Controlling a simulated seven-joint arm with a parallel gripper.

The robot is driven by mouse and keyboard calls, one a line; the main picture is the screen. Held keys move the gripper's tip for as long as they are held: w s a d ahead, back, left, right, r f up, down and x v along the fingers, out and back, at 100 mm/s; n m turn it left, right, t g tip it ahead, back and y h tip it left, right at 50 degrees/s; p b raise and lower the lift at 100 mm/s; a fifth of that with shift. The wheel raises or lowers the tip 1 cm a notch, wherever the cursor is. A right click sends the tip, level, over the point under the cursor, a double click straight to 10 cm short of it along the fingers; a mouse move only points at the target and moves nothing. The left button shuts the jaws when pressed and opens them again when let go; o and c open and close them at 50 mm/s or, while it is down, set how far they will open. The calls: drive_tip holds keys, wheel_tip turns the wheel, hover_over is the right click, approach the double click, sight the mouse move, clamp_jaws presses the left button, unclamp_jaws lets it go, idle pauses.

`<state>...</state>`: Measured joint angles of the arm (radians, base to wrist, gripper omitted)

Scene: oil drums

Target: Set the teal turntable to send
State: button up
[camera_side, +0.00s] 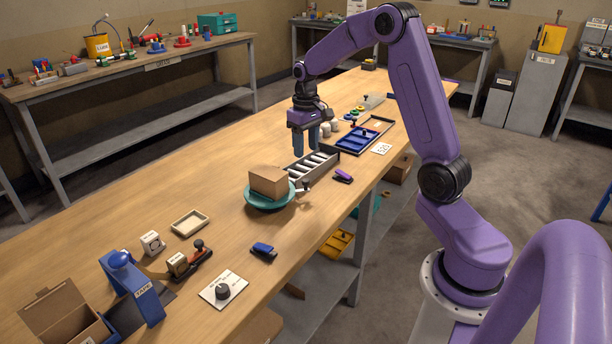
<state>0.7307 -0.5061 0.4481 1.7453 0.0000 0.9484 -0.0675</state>
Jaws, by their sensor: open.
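The teal turntable (259,203) is a round dish on the wooden bench, near the middle of the view. A closed brown cardboard box (268,182) sits on it and hides most of its top. A dark knob or handle (304,186) shows at its right side; no send marking on it is readable from here. My gripper (306,143) points down above the bench, behind and to the right of the turntable, beyond the grey roller tray. Its blue fingers are apart with nothing visible between them.
A grey roller tray (316,163) lies right beside the turntable. A purple stapler (343,176), a blue tray (359,139) and small white cups stand nearby. In front are a blue stapler (263,251), a dial plate (222,290), a tape dispenser (134,287) and an open carton. The bench's left middle is clear.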

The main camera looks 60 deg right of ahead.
sight(306, 180)
wheel_tip(306, 180, down, 10)
drive_tip(key=shift+f, duration=0.1)
drive_tip(key=shift+c, duration=0.3)
clamp_jaws()
